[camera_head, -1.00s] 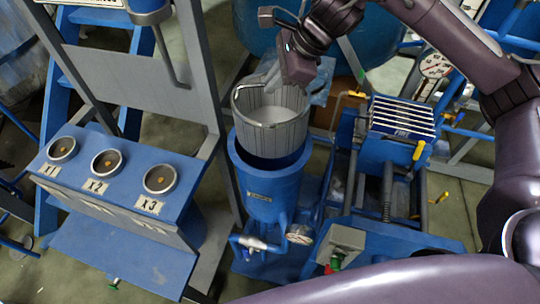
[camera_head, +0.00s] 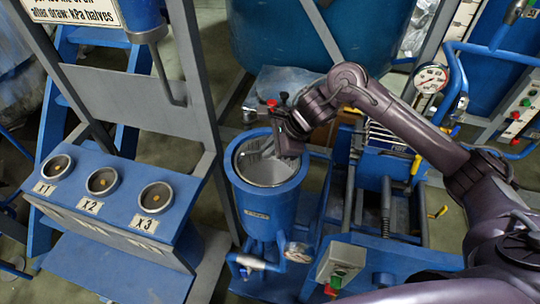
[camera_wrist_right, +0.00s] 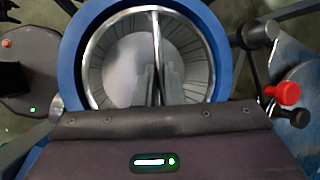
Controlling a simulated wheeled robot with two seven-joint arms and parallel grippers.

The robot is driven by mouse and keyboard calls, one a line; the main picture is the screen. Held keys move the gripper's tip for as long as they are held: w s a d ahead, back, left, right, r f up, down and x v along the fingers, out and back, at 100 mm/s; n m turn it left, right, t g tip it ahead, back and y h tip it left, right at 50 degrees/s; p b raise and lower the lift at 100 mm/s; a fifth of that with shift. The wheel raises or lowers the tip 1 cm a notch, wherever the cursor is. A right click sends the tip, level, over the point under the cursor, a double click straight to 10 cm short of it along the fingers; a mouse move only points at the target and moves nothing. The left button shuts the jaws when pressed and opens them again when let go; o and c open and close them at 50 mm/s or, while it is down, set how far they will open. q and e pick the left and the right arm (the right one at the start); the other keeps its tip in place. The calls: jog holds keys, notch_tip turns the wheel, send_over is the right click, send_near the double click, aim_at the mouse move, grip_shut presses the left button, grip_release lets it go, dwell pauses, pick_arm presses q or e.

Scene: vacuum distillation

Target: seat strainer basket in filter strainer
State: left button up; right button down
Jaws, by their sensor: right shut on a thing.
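The strainer basket (camera_head: 256,170) is a silvery, slatted cup with a bail handle. It sits down inside the blue cylindrical filter strainer (camera_head: 265,200), its rim a little below or near the strainer's top. In the right wrist view the basket (camera_wrist_right: 115,60) lies inside the blue ring of the strainer (camera_wrist_right: 72,50). My right gripper (camera_head: 270,148) reaches in from the right over the strainer. Its fingers (camera_wrist_right: 157,85) are shut on the basket's handle (camera_wrist_right: 156,35). Whether the basket rests on the strainer's bottom is hidden. My left gripper is not in view.
A blue panel with three round sockets marked X1, X2 and X3 (camera_head: 103,190) stands left. A grey frame (camera_head: 205,100) rises beside the strainer. A blue plate rack (camera_head: 385,150) stands right. A valve with a red knob (camera_wrist_right: 288,93) is close to my right wrist.

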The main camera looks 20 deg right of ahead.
aim_at(270, 160)
notch_tip(270, 160, down, 4)
jog(key=shift+r, duration=0.25)
jog(key=c, duration=1.5)
grip_release()
jog(key=shift+f, duration=0.1)
jog(key=shift+c, duration=0.2)
jog(key=b+v, duration=0.1)
jog(key=v, duration=0.9)
jog(key=shift+s+d+r, duration=0.1)
jog(key=shift+r, duration=0.15)
jog(key=shift+b+v, duration=0.3)
jog(key=shift+v, duration=0.45)
